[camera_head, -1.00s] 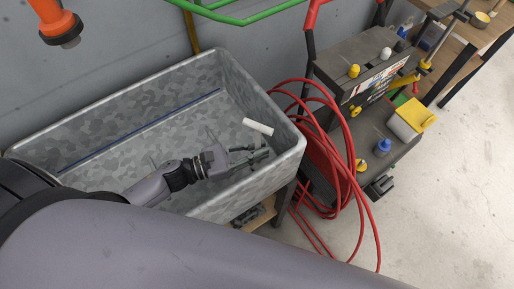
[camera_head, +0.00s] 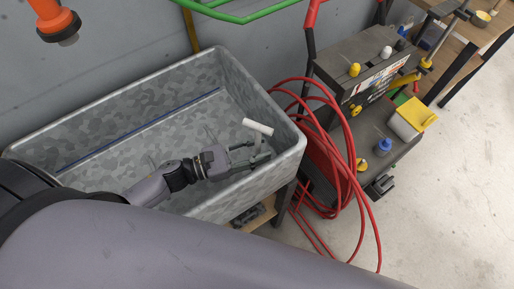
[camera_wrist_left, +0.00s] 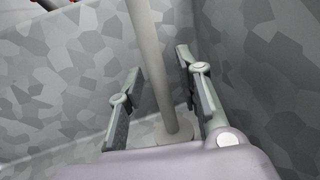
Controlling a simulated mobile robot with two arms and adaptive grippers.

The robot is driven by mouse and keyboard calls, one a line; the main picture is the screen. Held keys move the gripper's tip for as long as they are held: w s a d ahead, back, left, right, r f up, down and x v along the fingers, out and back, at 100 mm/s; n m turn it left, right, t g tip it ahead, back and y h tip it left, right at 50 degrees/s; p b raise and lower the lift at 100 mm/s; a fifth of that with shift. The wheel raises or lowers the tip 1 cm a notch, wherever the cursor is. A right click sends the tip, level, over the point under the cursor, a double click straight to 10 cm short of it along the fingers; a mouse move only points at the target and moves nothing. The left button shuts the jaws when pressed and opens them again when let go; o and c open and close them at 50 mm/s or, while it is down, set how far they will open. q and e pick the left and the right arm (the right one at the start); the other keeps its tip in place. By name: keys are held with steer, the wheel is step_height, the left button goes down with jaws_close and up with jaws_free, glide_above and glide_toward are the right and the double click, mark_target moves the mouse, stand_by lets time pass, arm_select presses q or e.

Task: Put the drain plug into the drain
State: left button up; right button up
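The drain plug, with a white crossbar handle (camera_head: 258,127) on a grey stem, stands in the right end of the galvanized basin (camera_head: 125,82). My left gripper (camera_head: 258,150) is low in the basin, open, with its fingers on either side of the stem. In the left wrist view the stem (camera_wrist_left: 155,65) rises between the two spread fingers, with gaps to both, and a round flange shows at its foot. The drain itself is hidden, so I cannot tell whether the plug sits in it. My right gripper is not in view.
The basin's right wall is close beyond my left gripper. A coiled red hose (camera_head: 340,160) hangs just outside it. A grey tool cart (camera_head: 385,125) stands to the right. A green pipe (camera_head: 240,17) and an orange fitting (camera_head: 53,20) are above. Concrete floor at right is clear.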

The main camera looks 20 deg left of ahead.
arm_select(q)
steer(key=shift+a+f, duration=0.1)
steer(key=shift+a, duration=0.05)
steer(key=v, duration=1.1)
steer(key=shift+s+a, duration=0.25)
steer(key=shift+s, duration=0.1)
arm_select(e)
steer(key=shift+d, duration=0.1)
